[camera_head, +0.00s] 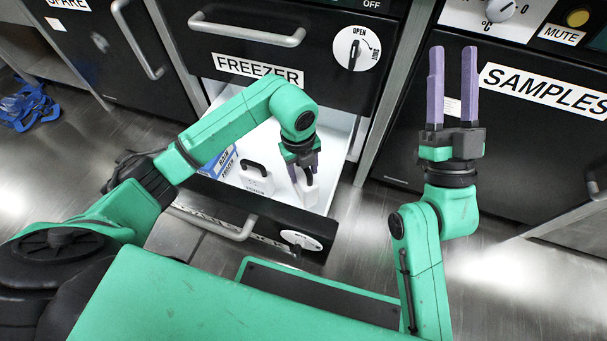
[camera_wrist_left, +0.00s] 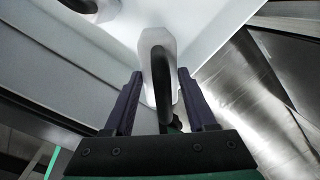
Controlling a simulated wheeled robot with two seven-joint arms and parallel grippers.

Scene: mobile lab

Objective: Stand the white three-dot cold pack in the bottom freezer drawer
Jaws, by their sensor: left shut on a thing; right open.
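The bottom freezer drawer (camera_head: 336,140) is pulled open, with a white inside and a dark front. My left gripper (camera_head: 303,180) points down inside it, at the right end. It is shut on the black handle of a white pack (camera_head: 311,196), which stands upright in the drawer space. The left wrist view shows this pack (camera_wrist_left: 157,33) between the fingers of my left gripper (camera_wrist_left: 160,76). Its dots are hidden, and I cannot tell whether it touches the drawer floor. My right gripper (camera_head: 452,88) is open and empty, pointing up, outside the drawer.
A second white pack (camera_head: 257,181) with a black handle stands left of the held one. A blue-and-white box (camera_head: 220,163) is farther left in the drawer. The closed FREEZER front (camera_head: 258,70) is above; the SAMPLES cabinet (camera_head: 540,125) stands right. Blue straps (camera_head: 27,106) lie on the floor.

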